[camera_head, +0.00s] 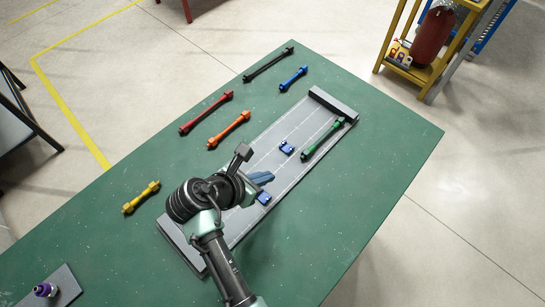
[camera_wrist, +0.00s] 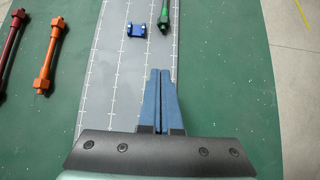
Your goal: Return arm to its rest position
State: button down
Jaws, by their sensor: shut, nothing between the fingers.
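My gripper (camera_wrist: 160,76) has its blue fingers together and empty in the wrist view. In the head view my gripper (camera_head: 267,178) hangs over the near half of a long grey board (camera_head: 268,158) on the green table. The arm comes in from the bottom of the head view. A green bar (camera_head: 323,139) lies on the far part of the board, ahead of the fingertips. A small blue block (camera_head: 287,148) sits on the board beside it. Another blue block (camera_head: 264,198) sits close to the gripper. My arm hides part of the board.
Red (camera_head: 206,112), orange (camera_head: 229,129), yellow (camera_head: 141,197), black (camera_head: 268,64) and blue (camera_head: 293,79) bars lie on the green table (camera_head: 390,150) around the board. A purple-topped piece (camera_head: 45,289) stands on a grey plate at lower left. The table's right side is clear.

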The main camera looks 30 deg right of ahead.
jog(key=shift+s+a+r, duration=0.1)
jog(key=shift+a+r, duration=0.1)
jog(key=shift+d, duration=0.1)
jog(key=w+a+r+m+t+y, duration=0.15)
jog(key=w+r+m+t, duration=0.35)
jog(key=r, duration=0.5)
jog(key=w+a+r+m+t+y, duration=0.1)
jog(key=w+a+r+m+t, duration=0.2)
jog(key=w+r, duration=0.5)
jog(key=a+r+m+t+y, duration=0.1)
jog(key=a+r+m+t, duration=0.15)
jog(key=r, duration=0.75)
jog(key=a+r+m+t+y, duration=0.1)
jog(key=a+r+m+t, duration=0.2)
jog(key=r, duration=0.7)
jog(key=s+a+r+m+t+y, duration=0.1)
jog(key=s+r+m+t, duration=0.1)
jog(key=s+r, duration=0.3)
jog(key=s+a+r+m+t+y, duration=0.1)
jog(key=s+r+m+t, duration=0.2)
jog(key=r, duration=0.8)
jog(key=s+a+r+m+t+y, duration=0.1)
jog(key=s+r+m+t+y, duration=0.1)
jog(key=s+r+t, duration=0.4)
notch_tip(320, 180, up, 3)
jog(key=shift+s+r+m, duration=0.1)
jog(key=shift+s+m, duration=0.65)
jog(key=shift+s, duration=0.3)
